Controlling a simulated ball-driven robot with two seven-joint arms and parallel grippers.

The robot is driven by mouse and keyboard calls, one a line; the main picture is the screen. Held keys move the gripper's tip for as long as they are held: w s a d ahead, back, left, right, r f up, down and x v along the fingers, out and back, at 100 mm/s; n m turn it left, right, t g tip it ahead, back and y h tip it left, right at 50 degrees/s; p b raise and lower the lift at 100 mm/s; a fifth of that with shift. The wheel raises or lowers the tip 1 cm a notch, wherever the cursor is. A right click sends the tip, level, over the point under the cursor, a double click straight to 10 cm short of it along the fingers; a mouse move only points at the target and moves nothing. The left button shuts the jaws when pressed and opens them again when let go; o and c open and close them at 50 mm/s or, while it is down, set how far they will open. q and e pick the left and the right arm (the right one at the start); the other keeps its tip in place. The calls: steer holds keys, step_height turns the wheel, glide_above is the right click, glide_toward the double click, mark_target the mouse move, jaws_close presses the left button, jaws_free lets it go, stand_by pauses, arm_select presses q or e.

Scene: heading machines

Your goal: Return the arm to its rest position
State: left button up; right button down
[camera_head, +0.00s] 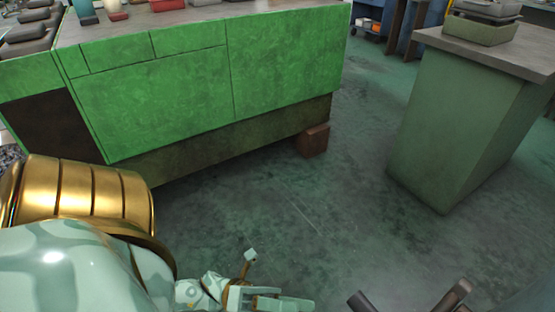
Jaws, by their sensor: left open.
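My left arm comes in from the lower left, with a gold band and a pale mint, glossy shell. My left gripper (277,279) is at the bottom middle, low over the dark green floor. Its fingers are apart and I see nothing between them. It is in front of the green workbench and apart from it. Part of the gripper is cut off by the lower picture edge. I do not make out my right gripper.
A green workbench (170,85) fills the upper left, with small items on top. A green pedestal (450,120) with a grey top stands at right, bearing a grey-green device (480,28). A reddish block (313,140) sits by the bench. Floor between is clear. Dark bars (448,300) show at bottom right.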

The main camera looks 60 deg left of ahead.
arm_select(q)
steer(key=v, duration=0.2)
steer(key=shift+s+a+f, duration=0.15)
steer(key=shift+s+a, duration=0.05)
stand_by(0.4)
